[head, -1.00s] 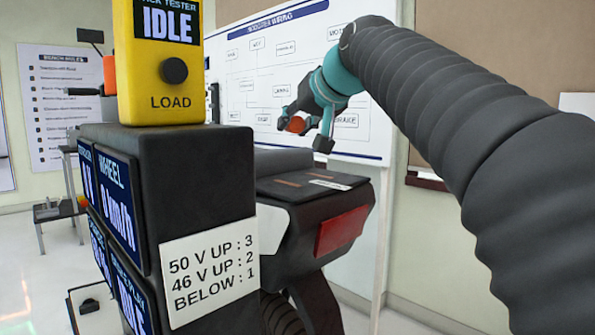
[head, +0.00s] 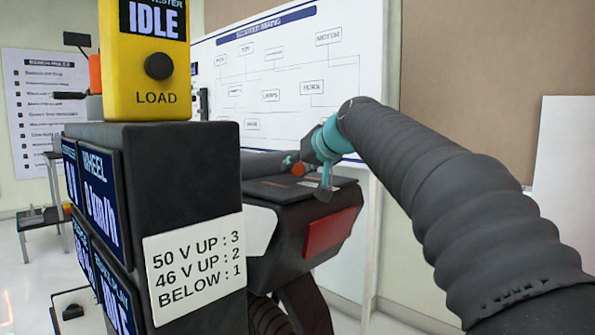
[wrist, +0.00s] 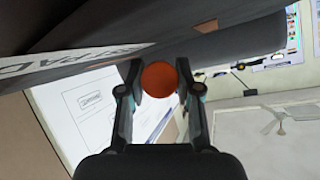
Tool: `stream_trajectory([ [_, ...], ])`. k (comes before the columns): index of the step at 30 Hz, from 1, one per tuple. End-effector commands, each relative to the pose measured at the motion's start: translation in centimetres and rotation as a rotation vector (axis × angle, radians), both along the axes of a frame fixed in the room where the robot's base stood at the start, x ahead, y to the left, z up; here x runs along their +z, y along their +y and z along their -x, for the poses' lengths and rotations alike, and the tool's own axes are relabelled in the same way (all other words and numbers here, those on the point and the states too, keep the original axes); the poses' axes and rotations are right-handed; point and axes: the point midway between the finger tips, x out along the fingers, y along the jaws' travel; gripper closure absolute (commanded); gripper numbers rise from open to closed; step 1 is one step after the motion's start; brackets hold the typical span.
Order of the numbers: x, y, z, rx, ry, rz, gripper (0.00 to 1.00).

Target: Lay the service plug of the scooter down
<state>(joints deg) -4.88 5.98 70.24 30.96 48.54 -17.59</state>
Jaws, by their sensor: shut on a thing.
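My gripper (head: 306,168) is at the scooter's rear, low over its dark top deck. It is shut on an orange round-ended piece, the service plug (head: 298,170). In the wrist view the plug (wrist: 158,79) sits between both fingers of my gripper (wrist: 159,82). The scooter (head: 318,238) has a dark body, a white side panel and a red rear block. In the wrist view its dark surface with partly readable lettering (wrist: 100,62) runs across the top. I cannot tell whether the plug touches the deck.
A dark box (head: 195,150) with blue displays and a voltage card (head: 195,262) stands close at the left. A yellow tester (head: 145,75) reading IDLE is on top of it. A wiring whiteboard (head: 350,60) stands behind the scooter.

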Motion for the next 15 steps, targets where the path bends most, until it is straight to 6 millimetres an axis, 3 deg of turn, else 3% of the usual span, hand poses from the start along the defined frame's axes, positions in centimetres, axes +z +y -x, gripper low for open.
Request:
stream_trajectory([
  [15,-0.78,0.01,0.01,0.000,-0.001,0.000,1.00],
])
